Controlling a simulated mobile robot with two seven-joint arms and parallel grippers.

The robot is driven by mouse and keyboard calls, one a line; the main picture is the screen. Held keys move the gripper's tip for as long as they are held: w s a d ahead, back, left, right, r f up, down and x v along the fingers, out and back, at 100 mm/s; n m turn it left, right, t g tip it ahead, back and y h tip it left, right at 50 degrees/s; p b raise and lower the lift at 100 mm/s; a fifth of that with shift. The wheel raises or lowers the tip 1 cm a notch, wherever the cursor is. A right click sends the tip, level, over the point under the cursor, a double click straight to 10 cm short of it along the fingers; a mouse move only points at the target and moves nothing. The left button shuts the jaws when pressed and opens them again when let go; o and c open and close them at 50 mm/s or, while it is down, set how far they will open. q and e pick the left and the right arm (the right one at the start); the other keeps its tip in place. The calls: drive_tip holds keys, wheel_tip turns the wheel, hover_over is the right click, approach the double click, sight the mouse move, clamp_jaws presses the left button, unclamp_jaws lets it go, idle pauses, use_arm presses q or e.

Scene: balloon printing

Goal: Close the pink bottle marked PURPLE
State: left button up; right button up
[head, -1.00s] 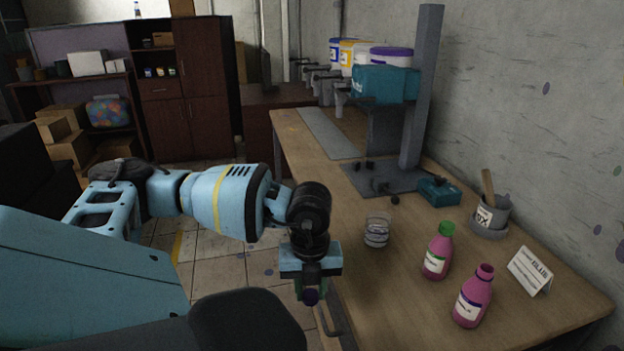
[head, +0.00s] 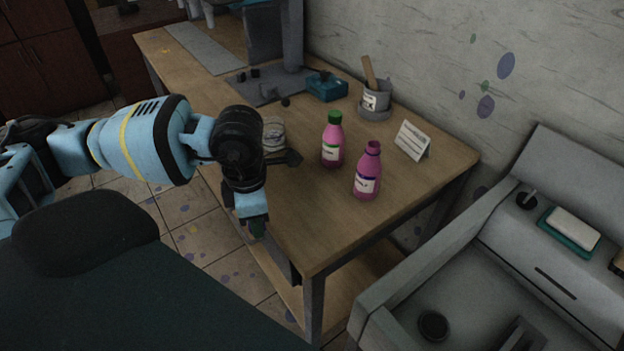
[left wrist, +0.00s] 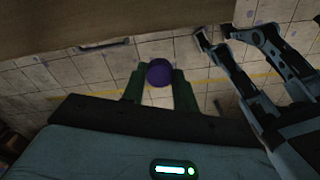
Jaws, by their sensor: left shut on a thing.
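The open pink bottle (head: 367,172) stands upright on the wooden table, with a bare pink neck and a purple-marked label. A second pink bottle (head: 333,140) with a green cap stands just behind it to the left. My left gripper (head: 257,228) is at the table's near left edge, left of the bottles and apart from them. In the left wrist view its green fingers (left wrist: 159,84) are shut on a round purple cap (left wrist: 159,72), with floor behind. The cap is hardly visible in the head view.
A glass cup (head: 273,132) is partly hidden behind my left wrist. A white card (head: 412,140), a grey pot with a brush (head: 376,100) and a teal box (head: 327,87) stand farther back. A grey sink unit (head: 470,270) is at the right. The table front is clear.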

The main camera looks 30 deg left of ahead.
use_arm(q)
drive_tip(key=d+m, duration=0.2)
drive_tip(key=m, duration=0.6)
drive_tip(key=d+r+m, duration=0.1)
drive_tip(key=d+m, duration=0.2)
drive_tip(key=m, duration=0.4)
drive_tip(key=d+m, duration=0.3)
drive_tip(key=m, duration=0.5)
drive_tip(key=shift+w+d+r+m, duration=0.25)
drive_tip(key=shift+w+m, duration=0.05)
drive_tip(key=m, duration=0.2)
drive_tip(key=d+m, duration=0.1)
drive_tip(key=shift+r+m, duration=0.15)
drive_tip(key=shift+m, duration=0.25)
